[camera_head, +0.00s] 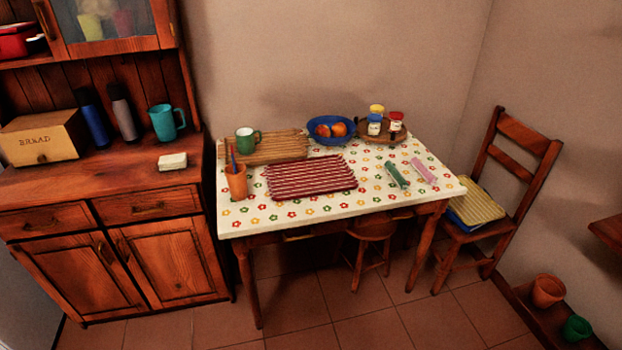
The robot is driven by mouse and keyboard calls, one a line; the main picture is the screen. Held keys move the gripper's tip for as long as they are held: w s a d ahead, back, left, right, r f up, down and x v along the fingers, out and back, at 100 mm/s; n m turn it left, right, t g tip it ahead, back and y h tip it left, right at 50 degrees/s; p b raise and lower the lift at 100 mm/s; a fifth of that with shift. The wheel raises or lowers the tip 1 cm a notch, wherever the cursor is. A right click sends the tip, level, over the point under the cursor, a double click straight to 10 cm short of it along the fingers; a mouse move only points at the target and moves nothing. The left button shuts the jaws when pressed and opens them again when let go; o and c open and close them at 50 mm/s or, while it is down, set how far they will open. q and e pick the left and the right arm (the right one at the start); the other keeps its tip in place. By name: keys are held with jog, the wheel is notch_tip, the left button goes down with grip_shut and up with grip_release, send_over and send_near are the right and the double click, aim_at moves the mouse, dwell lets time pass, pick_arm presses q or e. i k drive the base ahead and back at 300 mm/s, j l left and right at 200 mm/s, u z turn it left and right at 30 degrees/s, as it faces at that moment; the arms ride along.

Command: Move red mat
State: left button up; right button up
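The red mat (310,177) has white stripes and fringed edges. It lies flat on the white, flower-patterned table (290,213), near the middle and toward the front. Its far edge lies close to a tan striped mat (275,150), which bears a green mug (246,141). An orange cup (237,182) with utensils in it stands just left of the red mat. Nothing lies on the red mat. Neither of my grippers shows in the head view.
A blue fruit bowl (331,130) and a round wooden tray (373,137) with jars stand at the back. Green (397,174) and pink (423,171) items lie at the right. A chair (488,210) stands right of the table, a stool (371,231) under it. Floor in front is clear.

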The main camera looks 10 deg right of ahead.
aim_at(301, 178)
jog(key=i+l+u, duration=0.15)
jog(key=l, duration=0.2)
jog(key=i+l+u, duration=0.15)
jog(key=l, duration=0.25)
jog(key=l+u, duration=0.2)
jog(key=l, duration=0.2)
jog(key=i+l+u, duration=0.15)
jog(key=l, duration=0.3)
